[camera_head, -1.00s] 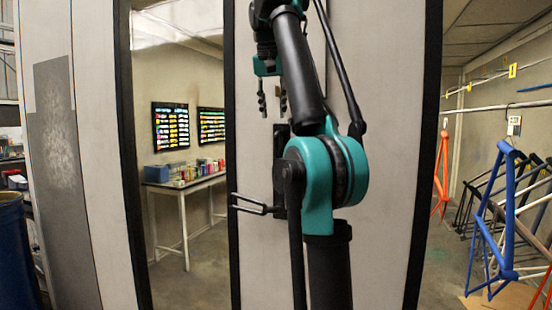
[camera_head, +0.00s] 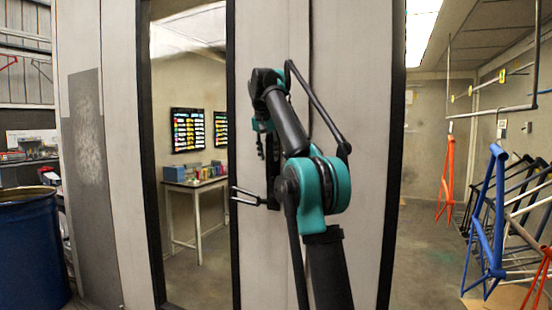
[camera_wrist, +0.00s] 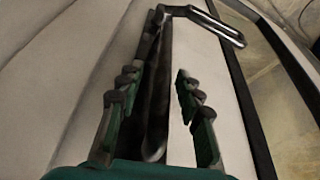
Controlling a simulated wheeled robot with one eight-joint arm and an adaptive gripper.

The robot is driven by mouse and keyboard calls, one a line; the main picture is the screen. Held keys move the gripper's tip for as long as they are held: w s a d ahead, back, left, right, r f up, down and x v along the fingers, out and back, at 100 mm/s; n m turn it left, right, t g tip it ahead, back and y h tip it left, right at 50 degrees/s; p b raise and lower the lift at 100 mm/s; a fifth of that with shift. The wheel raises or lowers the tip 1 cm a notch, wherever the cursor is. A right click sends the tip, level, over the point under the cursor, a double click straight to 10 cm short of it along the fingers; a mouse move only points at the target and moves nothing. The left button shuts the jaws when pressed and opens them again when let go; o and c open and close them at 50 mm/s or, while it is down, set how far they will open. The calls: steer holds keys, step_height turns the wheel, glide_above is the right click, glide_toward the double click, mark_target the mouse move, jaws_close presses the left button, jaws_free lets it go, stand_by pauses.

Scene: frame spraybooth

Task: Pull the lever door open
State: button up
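The pale door (camera_head: 194,75) has a dark-framed window and a seam to the right of its lever. I see no clear gap at the seam. The metal lever (camera_head: 248,197) points left from a dark backplate (camera_head: 273,185), partly hidden by my arm. My gripper (camera_head: 267,150) points down just above the lever. In the wrist view, the gripper (camera_wrist: 155,90) is open, its fingers on either side of the dark backplate (camera_wrist: 158,100). The lever (camera_wrist: 215,22) lies beyond the fingertips at the top, bending to the right. I cannot tell whether a finger touches the plate.
A blue barrel (camera_head: 28,245) stands at the far left. Through the window a table (camera_head: 198,185) with small cans shows. Some floor (camera_head: 425,250) there is clear.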

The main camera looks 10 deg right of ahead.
steer(key=shift+w+d+f, duration=0.1)
steer(key=shift+w+f, duration=0.1)
steer(key=shift+f, duration=0.3)
jaws_close()
stand_by(0.3)
